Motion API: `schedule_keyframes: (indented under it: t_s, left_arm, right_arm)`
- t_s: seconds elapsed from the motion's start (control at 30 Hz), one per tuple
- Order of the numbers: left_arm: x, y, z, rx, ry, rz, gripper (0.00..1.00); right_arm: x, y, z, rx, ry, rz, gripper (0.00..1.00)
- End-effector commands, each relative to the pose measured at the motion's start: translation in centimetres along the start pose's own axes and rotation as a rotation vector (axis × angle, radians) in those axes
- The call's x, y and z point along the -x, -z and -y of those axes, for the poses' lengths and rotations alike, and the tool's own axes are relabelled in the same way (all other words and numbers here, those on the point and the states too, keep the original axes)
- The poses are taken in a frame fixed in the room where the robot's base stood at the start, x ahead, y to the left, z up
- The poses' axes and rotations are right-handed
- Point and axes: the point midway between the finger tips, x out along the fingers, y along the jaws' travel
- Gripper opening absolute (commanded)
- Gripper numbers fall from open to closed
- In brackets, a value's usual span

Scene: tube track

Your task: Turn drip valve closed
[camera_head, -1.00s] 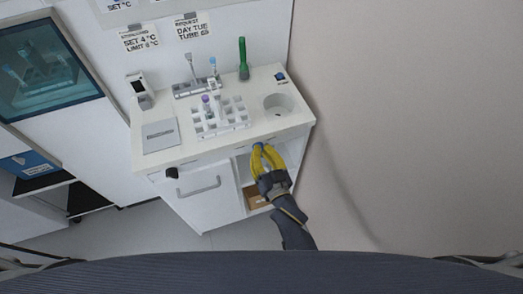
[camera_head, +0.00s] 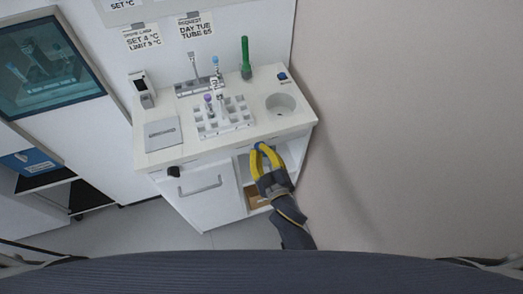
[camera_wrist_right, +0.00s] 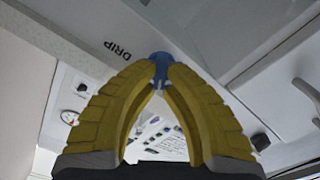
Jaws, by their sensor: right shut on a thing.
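The drip valve is a small blue knob (camera_wrist_right: 160,60) at the tips of my right gripper in the right wrist view, beside the printed word DRIP. My right gripper (camera_wrist_right: 160,72), with yellow fingers, is shut on this knob. In the head view the right gripper (camera_head: 264,148) reaches up to the front edge of the white counter, and its fingers mostly hide the knob. My left gripper is not in view.
The white counter (camera_head: 160,156) holds a tube rack (camera_head: 225,128), a grey plate (camera_head: 162,133), a green tube (camera_head: 245,58) and a round well (camera_head: 281,104). A black knob (camera_head: 174,171) and a drawer handle (camera_head: 200,187) are on the front. A beige wall is at right.

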Motion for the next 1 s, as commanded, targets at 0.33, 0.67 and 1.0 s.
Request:
schedule_keyframes:
  t_s: [0.33,0.67,1.0]
  left_arm:
    - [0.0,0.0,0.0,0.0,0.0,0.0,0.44]
    - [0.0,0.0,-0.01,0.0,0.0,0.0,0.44]
    - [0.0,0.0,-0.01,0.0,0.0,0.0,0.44]
  right_arm:
    - [-0.02,-0.02,0.08,0.122,0.0,0.0,0.0]
    - [-0.02,-0.02,0.08,0.144,0.0,0.0,0.0]
    - [-0.02,-0.02,0.08,0.143,0.0,0.0,0.24]
